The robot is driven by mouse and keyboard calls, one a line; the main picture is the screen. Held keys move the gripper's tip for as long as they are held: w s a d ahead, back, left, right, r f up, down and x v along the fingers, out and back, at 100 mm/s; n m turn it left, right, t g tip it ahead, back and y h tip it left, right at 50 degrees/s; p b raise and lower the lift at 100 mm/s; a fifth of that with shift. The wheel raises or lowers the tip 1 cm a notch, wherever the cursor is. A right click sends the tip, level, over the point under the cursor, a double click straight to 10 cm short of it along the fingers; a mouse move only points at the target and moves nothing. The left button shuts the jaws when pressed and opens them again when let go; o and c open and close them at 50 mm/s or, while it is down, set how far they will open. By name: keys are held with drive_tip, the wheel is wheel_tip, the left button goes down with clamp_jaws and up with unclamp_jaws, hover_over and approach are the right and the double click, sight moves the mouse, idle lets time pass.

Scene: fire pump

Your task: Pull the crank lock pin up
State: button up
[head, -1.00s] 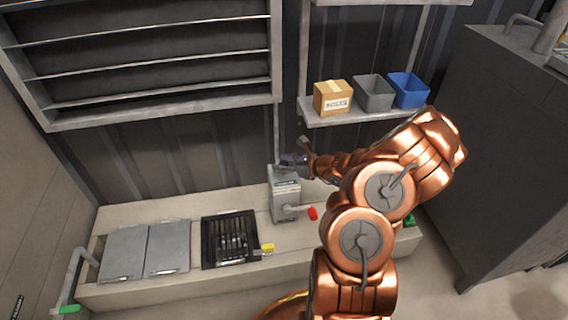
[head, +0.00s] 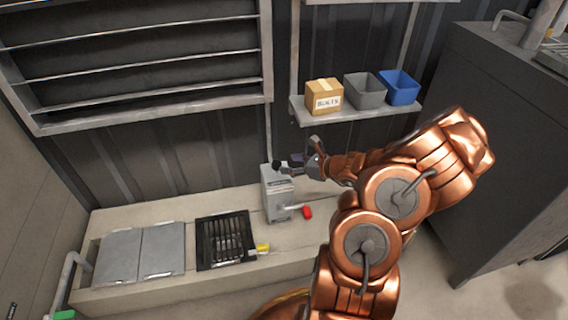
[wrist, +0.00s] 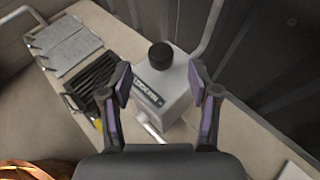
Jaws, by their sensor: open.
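A black round knob (wrist: 160,55), which looks like the crank lock pin, stands on top of a grey box (wrist: 163,88). The same knob (head: 277,167) and box (head: 277,195) show in the head view, on the pale ledge. A crank with a red handle (head: 307,212) sticks out from the box's right side. My gripper (wrist: 160,80) is open and empty. In the wrist view its fingers are spread to the left and right of the box's image, with the knob ahead between them, not touched. In the head view my gripper (head: 298,162) is just right of the knob.
The ledge (head: 180,285) carries grey lids (head: 160,248), a black grate (head: 225,240) and a yellow handle (head: 263,247). A shelf above holds a carton (head: 324,97), a grey bin (head: 362,90) and a blue bin (head: 399,87). A dark cabinet (head: 500,150) stands right.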

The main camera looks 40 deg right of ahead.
drive_tip(key=shift+v, duration=2.75)
drive_tip(key=a+r+n+g+y+p, duration=0.55)
drive_tip(key=a+r+n+p, duration=0.7)
drive_tip(key=a+r, duration=0.95)
drive_tip(key=s+a+r+n+g+h+p, duration=0.2)
drive_tip(key=s+a+r+n+g+p, duration=0.4)
drive_tip(key=s+a+r+n+p, duration=0.4)
drive_tip(key=s+d+r+n+g+h+p, duration=0.2)
drive_tip(key=s+r+n+h+p, duration=0.6)
drive_tip(key=s+r+p, duration=0.4)
drive_tip(key=s+d+r+n, duration=0.1)
drive_tip(key=s+r, duration=0.4)
drive_tip(key=r, duration=0.1)
drive_tip(key=shift+s+d+r+g, duration=0.2)
drive_tip(key=shift+s+d+g, duration=0.15)
drive_tip(key=shift+s+d, duration=0.05)
drive_tip(key=shift+f+h, duration=0.1)
drive_tip(key=shift+h, duration=0.15)
drive_tip(key=shift+c, duration=0.4)
